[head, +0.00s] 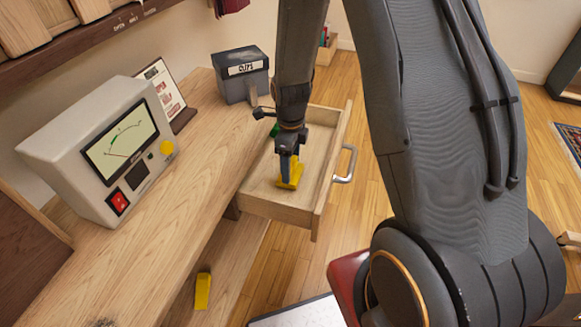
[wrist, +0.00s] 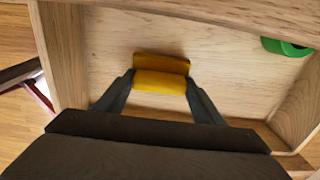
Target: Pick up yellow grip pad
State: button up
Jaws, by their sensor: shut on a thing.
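The yellow grip pad (head: 291,176) is in the open wooden drawer (head: 278,208). My gripper (head: 288,172) reaches down into the drawer and is shut on the pad. In the wrist view, the pad (wrist: 160,76) sits between my two fingertips (wrist: 160,84), with a finger against each end. The pad has an L-like shape with two yellow faces. I cannot tell whether it touches the drawer floor.
A green object (wrist: 285,47) lies in the drawer's far corner. The workbench (head: 195,160) holds a meter box (head: 95,150), a framed sign (head: 165,92) and a dark box (head: 241,75). Another yellow piece (head: 203,291) is lower, beside the bench. The drawer walls surround my gripper.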

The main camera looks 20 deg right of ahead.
notch_tip(320, 180, up, 9)
jog(key=shift+r, duration=0.2)
dwell(0.3)
